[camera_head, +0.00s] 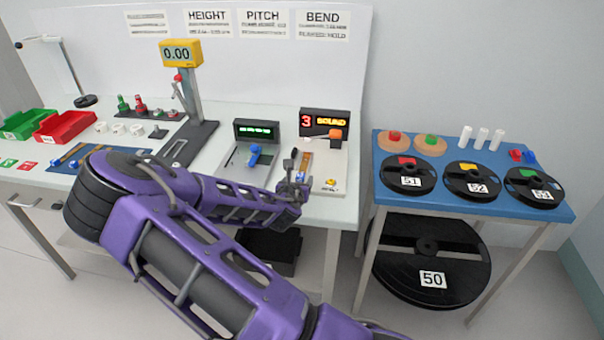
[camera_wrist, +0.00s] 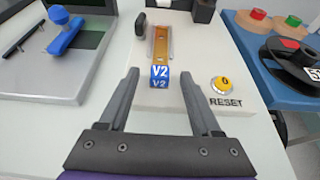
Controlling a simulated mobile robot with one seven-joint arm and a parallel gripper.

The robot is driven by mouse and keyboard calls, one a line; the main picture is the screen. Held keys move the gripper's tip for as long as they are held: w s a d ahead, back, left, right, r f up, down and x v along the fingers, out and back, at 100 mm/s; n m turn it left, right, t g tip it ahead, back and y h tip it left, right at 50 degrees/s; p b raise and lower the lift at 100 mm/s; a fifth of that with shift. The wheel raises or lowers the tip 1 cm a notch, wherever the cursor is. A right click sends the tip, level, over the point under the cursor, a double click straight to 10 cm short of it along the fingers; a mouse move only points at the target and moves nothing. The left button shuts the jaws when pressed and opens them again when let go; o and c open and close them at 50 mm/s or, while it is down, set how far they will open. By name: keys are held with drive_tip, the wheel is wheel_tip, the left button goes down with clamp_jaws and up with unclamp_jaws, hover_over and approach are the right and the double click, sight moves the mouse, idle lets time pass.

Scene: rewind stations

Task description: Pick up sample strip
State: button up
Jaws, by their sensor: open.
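The sample strip (camera_wrist: 160,50) is a narrow orange-brown strip with a blue block marked V2 (camera_wrist: 159,77) at its near end. In the wrist view it lies lengthwise on the light plate of the bend station (camera_wrist: 190,95). My gripper (camera_wrist: 160,90) is open, with its two grey fingers on either side of the V2 end and nothing held between them. I cannot tell the height of the fingers above the plate. In the head view my gripper (camera_head: 290,185) is at the front of the bend station, and the strip (camera_head: 305,162) shows partly behind it.
A yellow RESET button (camera_wrist: 222,84) sits right of the strip. A dark upright knob (camera_wrist: 140,24) stands left of its far end. The pitch station (camera_head: 245,150) with a blue handle is to the left. A blue table (camera_head: 380,145) with numbered reels stands right.

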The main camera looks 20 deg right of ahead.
drive_tip(key=shift+w+d, duration=0.1)
drive_tip(key=shift+w, duration=0.1)
clamp_jaws()
idle(0.4)
